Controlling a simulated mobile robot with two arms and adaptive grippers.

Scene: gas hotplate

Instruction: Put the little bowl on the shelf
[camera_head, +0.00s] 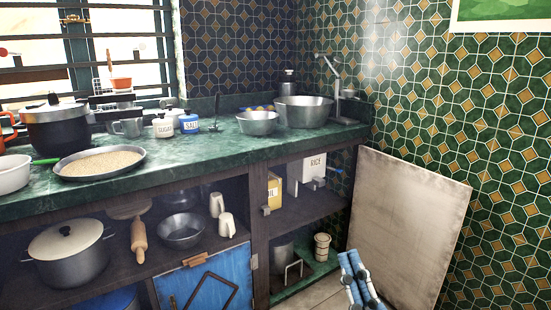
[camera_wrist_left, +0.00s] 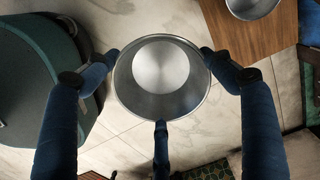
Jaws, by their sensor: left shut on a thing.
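In the left wrist view my left gripper (camera_wrist_left: 160,70) is shut on a small round metal bowl (camera_wrist_left: 178,98). Its dark blue fingers touch the rim from both sides and from below. I look straight into the bowl, and it is empty. Neither this bowl nor my left gripper shows in the head view. My right gripper (camera_head: 359,280) shows at the bottom edge of the head view, in front of the leaning board; its opening cannot be told. Under the counter, the right shelf (camera_head: 310,211) holds boxes, and the left shelf (camera_head: 150,265) holds cookware.
Two metal bowls (camera_head: 303,111) (camera_head: 258,122) stand on the green counter (camera_head: 215,150). A pot (camera_head: 72,262), rolling pin (camera_head: 138,240), pan (camera_head: 181,231) and two mugs crowd the left shelf. A rice box (camera_head: 307,172) stands right. A pale board (camera_head: 405,225) leans against the wall.

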